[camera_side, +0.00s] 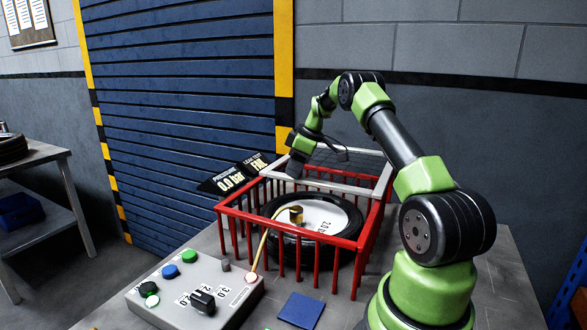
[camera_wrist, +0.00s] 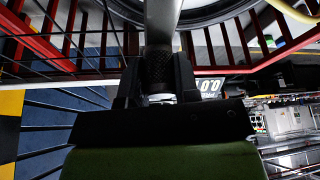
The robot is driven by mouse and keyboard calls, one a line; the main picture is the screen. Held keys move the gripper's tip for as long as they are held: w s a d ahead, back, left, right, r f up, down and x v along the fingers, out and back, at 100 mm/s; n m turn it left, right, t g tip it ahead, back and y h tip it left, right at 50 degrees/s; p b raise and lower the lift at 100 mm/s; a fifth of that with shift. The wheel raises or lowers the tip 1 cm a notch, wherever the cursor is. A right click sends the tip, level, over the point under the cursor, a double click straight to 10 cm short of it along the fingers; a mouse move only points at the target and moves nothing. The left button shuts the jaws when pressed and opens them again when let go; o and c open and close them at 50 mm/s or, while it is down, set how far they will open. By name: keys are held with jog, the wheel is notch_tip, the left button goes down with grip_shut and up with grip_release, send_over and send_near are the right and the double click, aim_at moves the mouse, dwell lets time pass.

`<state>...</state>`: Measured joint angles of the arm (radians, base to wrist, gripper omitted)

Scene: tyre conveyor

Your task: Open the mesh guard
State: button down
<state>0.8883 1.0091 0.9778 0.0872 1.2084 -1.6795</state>
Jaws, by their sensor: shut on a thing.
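The mesh guard (camera_side: 352,189) is a grey-framed mesh panel over the back part of the red cage (camera_side: 290,235). It looks roughly level, and the front part of the cage top is uncovered. My gripper (camera_side: 293,168) is at the guard's left end. In the wrist view, my gripper (camera_wrist: 158,85) is shut on a dark knurled handle (camera_wrist: 158,66) joined to a grey bar (camera_wrist: 163,18) of the guard. In the side view the handle is hidden by the gripper.
A tyre (camera_side: 338,249) with a white hub lies inside the cage; a yellow hose (camera_side: 261,245) runs from its brass fitting to the control box (camera_side: 225,283). A blue pad (camera_side: 301,310) lies in front. A display (camera_side: 230,182) reading 0.0 bar stands behind left.

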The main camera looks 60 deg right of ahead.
jog(key=shift+w, duration=0.1)
jog(key=c, duration=0.9)
grip_release()
jog(key=shift+o, duration=0.2)
jog(key=a+v, duration=0.1)
jog(key=v, duration=0.9)
jog(key=shift+d, duration=0.45)
